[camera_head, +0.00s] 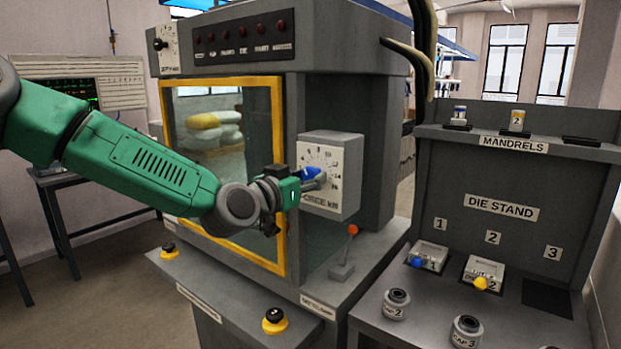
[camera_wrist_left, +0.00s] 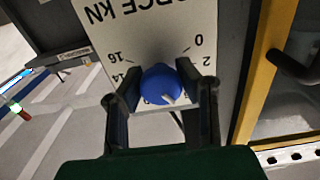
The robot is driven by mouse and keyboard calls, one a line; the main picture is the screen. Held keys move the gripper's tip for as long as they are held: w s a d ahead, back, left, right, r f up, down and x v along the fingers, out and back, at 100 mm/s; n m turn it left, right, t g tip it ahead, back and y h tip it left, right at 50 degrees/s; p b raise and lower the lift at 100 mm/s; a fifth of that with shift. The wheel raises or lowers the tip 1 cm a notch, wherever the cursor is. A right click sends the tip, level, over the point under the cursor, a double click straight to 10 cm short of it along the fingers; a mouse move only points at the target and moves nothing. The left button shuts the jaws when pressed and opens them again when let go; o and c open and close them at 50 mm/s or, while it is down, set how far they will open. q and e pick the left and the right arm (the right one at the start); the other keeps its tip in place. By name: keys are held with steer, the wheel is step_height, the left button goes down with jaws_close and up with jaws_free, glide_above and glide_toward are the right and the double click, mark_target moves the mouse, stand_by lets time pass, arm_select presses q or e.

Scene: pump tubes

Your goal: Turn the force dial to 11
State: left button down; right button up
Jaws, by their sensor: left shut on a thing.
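The force dial is a blue knob (camera_head: 311,173) on a white scale plate (camera_head: 333,163) on the grey box of the press. In the left wrist view the knob (camera_wrist_left: 158,82) sits between the two dark fingers of my left gripper (camera_wrist_left: 165,88), which is shut on it from both sides. The scale appears upside down there; 16 and 14 show on the left, 0 and 2 on the right. The knob's white mark points down and slightly right, toward numbers that are hidden. In the head view my left gripper (camera_head: 300,182) covers the plate's left side. My right gripper is not seen.
The yellow-framed guard door (camera_head: 280,150) stands left of the dial, behind my left arm. A red-knobbed lever (camera_head: 345,250) rises below the dial. A die stand (camera_head: 500,208) with dies and caps is on the right.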

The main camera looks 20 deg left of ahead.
arm_select(q)
steer(key=shift+m, duration=0.3)
steer(key=m, duration=0.2)
steer(key=shift+m+b, duration=0.3)
steer(key=shift+m, duration=0.1)
steer(key=m+b, duration=0.1)
steer(key=m, duration=0.2)
steer(key=shift+m, duration=0.3)
steer(key=m+b, duration=0.2)
steer(key=m, duration=0.1)
steer(key=shift+m, duration=0.3)
steer(key=shift+a+m+b, duration=0.1)
steer(key=shift+m+b, duration=1.45)
steer(key=shift+m, duration=0.65)
steer(key=shift+f, duration=0.1)
steer(key=c, duration=1.3)
jaws_free()
steer(key=shift+o, duration=0.9)
